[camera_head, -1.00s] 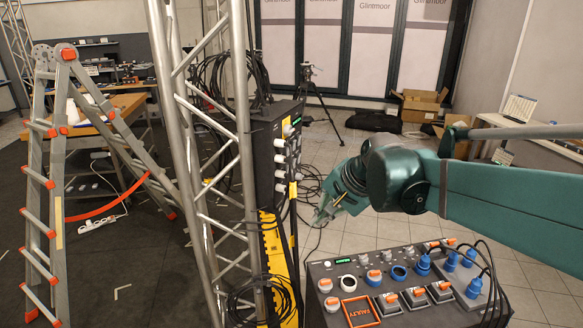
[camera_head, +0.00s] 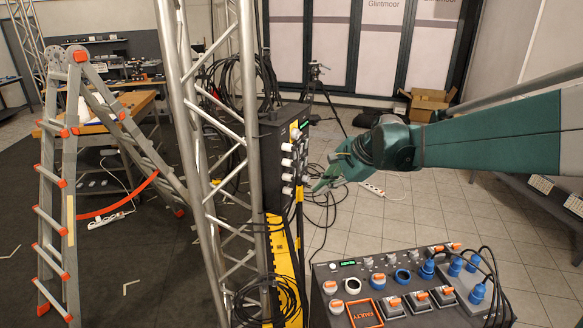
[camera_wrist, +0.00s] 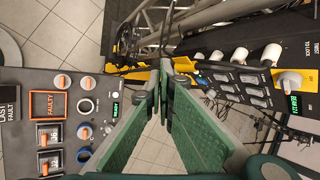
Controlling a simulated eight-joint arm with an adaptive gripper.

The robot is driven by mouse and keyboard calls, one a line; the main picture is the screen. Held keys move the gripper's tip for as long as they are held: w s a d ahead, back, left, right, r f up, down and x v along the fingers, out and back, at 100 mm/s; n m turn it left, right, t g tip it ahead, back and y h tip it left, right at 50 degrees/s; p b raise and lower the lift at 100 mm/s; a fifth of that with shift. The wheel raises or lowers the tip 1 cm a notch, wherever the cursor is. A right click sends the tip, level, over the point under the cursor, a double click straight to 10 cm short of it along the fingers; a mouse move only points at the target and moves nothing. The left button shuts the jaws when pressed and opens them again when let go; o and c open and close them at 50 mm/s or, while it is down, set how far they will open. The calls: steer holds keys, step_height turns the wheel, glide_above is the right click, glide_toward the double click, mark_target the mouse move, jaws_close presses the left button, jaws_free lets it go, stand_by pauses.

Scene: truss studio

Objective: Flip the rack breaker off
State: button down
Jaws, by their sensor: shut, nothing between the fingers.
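A tall dark rack box (camera_head: 272,150) stands beside the truss, with white knobs and a small green display on its right face. In the wrist view a dark panel (camera_wrist: 222,62) at right carries white knobs, several grey switches (camera_wrist: 255,97), a green display and a rotary knob on a yellow plate (camera_wrist: 290,82). I cannot tell which control is the breaker or read its position. My gripper (camera_head: 320,186) is right of the rack box, apart from it in the picture. In the wrist view its fingertips (camera_wrist: 164,75) are together and empty, between two panels.
A low control desk (camera_head: 350,268) with orange and white knobs, blue plugs and a FAULTY frame stands below my gripper. The silver truss (camera_head: 200,100), hanging cables and a yellow cable ramp crowd the rack's left and base. A ladder (camera_head: 60,200) stands at left. Tiled floor is open behind.

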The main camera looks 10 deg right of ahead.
steer(key=w+d+f+m+y+p, duration=0.2)
steer(key=w+d+m, duration=0.2)
steer(key=w, duration=0.6)
steer(key=w+d+f+m+y+p, duration=0.1)
steer(key=w+d+m, duration=0.4)
steer(key=w, duration=0.6)
steer(key=shift+d+f+y+p, duration=0.45)
steer(key=shift+f+p, duration=0.35)
steer(key=shift+p, duration=0.4)
steer(key=p, duration=0.1)
glide_toward(296, 173)
steer(key=w+a+f, duration=0.1)
steer(key=a+f, duration=0.2)
steer(key=f, duration=0.2)
steer(key=shift+w, duration=0.35)
steer(key=shift+a+r, duration=0.1)
